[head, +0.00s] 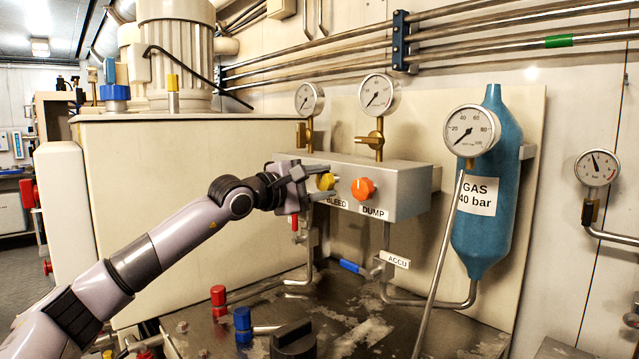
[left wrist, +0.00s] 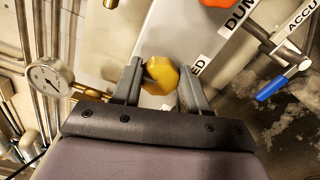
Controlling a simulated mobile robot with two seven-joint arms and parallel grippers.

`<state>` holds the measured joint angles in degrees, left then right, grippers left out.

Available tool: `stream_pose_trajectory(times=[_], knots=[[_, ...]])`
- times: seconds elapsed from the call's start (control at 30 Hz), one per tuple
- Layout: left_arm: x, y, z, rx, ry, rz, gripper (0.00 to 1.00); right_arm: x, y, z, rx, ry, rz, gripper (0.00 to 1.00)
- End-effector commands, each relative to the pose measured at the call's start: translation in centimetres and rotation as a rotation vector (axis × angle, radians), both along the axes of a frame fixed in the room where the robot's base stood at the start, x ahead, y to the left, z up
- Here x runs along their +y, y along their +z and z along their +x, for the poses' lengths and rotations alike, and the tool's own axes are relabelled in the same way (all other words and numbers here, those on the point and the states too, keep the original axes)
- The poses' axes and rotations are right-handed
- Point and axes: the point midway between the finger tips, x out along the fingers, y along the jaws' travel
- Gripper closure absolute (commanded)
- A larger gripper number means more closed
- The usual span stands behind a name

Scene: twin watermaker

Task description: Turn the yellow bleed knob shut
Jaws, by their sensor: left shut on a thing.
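The yellow bleed knob (head: 326,182) sits on the front of a grey valve block (head: 405,195), above the BLEED label. My left gripper (head: 312,184) reaches it from the left, with its fingers around the knob. In the left wrist view the yellow knob (left wrist: 161,74) lies between the two fingertips of my left gripper (left wrist: 162,80), which is shut on it. The fingers cover part of the knob's sides. The BLEED label is partly hidden in the wrist view. My right gripper is in neither view.
An orange dump knob (head: 363,189) is just right of the yellow knob. Gauges stand above the block, and a blue gas bottle (head: 487,190) hangs to the right. A blue-handled valve (head: 355,267) and pipes lie below. A large cream tank (head: 195,200) stands behind my left arm.

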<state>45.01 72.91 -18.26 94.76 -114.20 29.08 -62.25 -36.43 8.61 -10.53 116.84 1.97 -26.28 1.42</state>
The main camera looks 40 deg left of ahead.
Motion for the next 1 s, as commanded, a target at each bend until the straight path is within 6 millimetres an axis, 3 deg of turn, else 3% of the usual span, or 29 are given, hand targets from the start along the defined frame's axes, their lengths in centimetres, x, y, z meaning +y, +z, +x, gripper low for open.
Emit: stream_pose_trajectory(times=[0.6,0.63,0.7,1.0], knots=[[-0.03,0.41,-0.07,-0.015,-0.001,0.042,0.87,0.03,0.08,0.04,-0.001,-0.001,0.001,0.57],[-0.03,0.41,-0.07,-0.015,-0.001,0.042,0.47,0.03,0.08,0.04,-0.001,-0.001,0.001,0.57],[-0.03,0.37,-0.06,-0.013,0.000,0.041,0.31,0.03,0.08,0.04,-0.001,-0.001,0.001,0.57],[0.01,0.06,-0.09,-0.006,0.000,0.038,0.31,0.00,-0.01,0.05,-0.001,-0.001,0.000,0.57]])
